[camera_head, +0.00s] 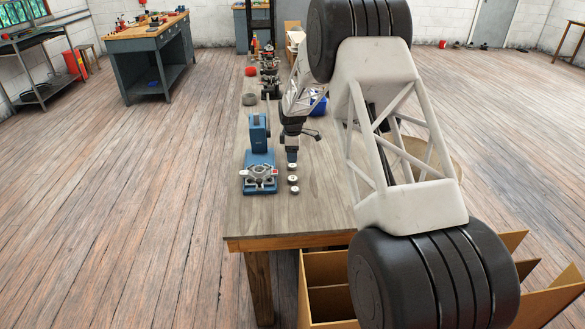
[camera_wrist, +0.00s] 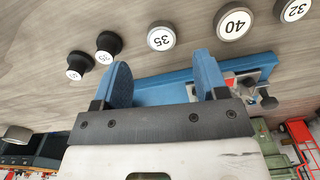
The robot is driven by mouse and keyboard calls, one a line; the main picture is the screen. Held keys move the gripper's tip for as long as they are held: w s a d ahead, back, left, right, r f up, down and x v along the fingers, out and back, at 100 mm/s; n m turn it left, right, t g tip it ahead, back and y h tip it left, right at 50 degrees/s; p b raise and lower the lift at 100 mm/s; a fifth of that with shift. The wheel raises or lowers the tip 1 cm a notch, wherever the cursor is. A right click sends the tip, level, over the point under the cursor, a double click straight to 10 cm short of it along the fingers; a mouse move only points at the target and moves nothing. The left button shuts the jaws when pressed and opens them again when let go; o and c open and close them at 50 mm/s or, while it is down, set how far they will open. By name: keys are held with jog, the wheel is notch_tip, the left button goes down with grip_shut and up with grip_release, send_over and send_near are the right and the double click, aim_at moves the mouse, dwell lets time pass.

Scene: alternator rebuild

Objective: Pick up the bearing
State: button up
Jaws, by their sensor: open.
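In the wrist view, several small round parts lie in a row on the wooden bench. Pale discs marked 35 (camera_wrist: 161,37), 40 (camera_wrist: 235,22) and 32 (camera_wrist: 295,9) look like bearings; I cannot tell which one the task means. Two black knob-like parts with white labelled faces (camera_wrist: 107,46) (camera_wrist: 80,65) lie left of them. In the head view, small discs (camera_head: 293,179) line up beside the blue press (camera_head: 259,160). My gripper (camera_wrist: 162,68) is open, with nothing seen between its fingers. In the head view my gripper (camera_head: 292,157) hangs near the row's far end.
The blue press stands just left of the discs; its base (camera_wrist: 170,88) shows behind my fingers in the wrist view. A grey ring (camera_head: 249,99), a red part (camera_head: 250,71) and dark assemblies (camera_head: 269,75) are farther back. The near bench top (camera_head: 285,215) is clear.

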aim_at(292, 165)
jog(key=shift+s+f, duration=0.1)
jog(key=shift+f, duration=2.5)
jog(key=c, duration=1)
jog(key=shift+c, duration=0.2)
jog(key=shift+r, duration=0.7)
notch_tip(292, 165, up, 2)
jog(key=shift+r, duration=0.1)
jog(key=s, duration=0.5)
jog(key=s+d+r, duration=0.1)
jog(key=s, duration=1)
jog(key=shift+d+r, duration=0.2)
